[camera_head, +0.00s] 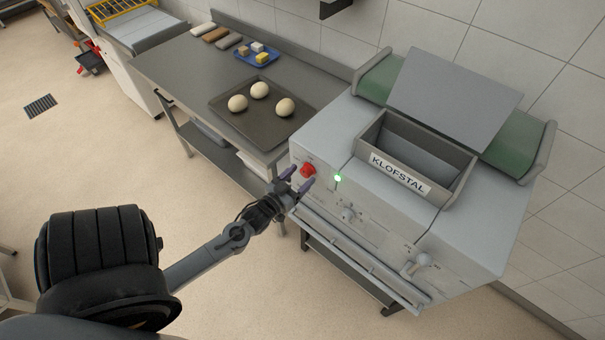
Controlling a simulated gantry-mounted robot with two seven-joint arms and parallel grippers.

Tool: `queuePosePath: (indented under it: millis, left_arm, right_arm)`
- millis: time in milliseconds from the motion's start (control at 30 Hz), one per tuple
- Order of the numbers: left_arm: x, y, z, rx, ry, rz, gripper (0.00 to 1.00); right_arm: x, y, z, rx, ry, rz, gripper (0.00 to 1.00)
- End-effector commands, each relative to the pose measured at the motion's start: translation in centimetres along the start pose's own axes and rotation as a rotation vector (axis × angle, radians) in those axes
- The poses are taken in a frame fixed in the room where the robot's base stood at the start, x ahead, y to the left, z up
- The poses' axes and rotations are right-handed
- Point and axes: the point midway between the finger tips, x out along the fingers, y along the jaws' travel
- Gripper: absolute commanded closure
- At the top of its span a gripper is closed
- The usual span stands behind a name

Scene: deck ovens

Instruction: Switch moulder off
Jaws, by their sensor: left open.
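The moulder (480,237) is a grey machine at the right, with an open hopper labelled KLOFSTAL (401,172). On its front left are a red knob or button (308,170) and a lit green light (338,178). My left gripper (297,180) is open, with its purple-tipped fingers right in front of the panel, just below and left of the red control. I cannot tell whether a fingertip touches it. My right gripper does not show.
A steel table (185,66) stands left of the moulder. It bears a dark tray (228,119) with three dough balls and a blue tray (243,58) with small blocks. The floor (95,165) at the left is clear.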

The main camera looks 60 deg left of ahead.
Motion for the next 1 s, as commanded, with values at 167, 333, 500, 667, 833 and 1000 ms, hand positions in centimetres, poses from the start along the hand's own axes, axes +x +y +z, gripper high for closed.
queuePosePath:
  millis: [167,333,500,667,833,1000]
  left_arm:
    - [1.4,0.0,-0.1,0.000,0.001,0.000,0.31]
    - [1.7,0.0,0.0,0.000,0.000,0.000,0.31]
    - [1.7,0.0,0.0,0.000,0.000,0.000,0.31]
    - [1.7,0.0,0.0,0.000,0.000,0.000,0.51]
    - [1.7,0.0,0.0,0.000,0.000,0.000,0.77]
    - [1.7,0.0,-0.1,-0.003,0.000,0.000,0.86]
  right_arm:
    - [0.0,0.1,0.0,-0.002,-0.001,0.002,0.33]
    - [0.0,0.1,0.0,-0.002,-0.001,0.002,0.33]
    - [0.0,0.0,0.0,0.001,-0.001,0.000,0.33]
    - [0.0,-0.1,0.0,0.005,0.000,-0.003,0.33]
    - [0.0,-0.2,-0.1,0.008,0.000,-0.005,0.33]
    - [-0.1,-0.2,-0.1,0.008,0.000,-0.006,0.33]
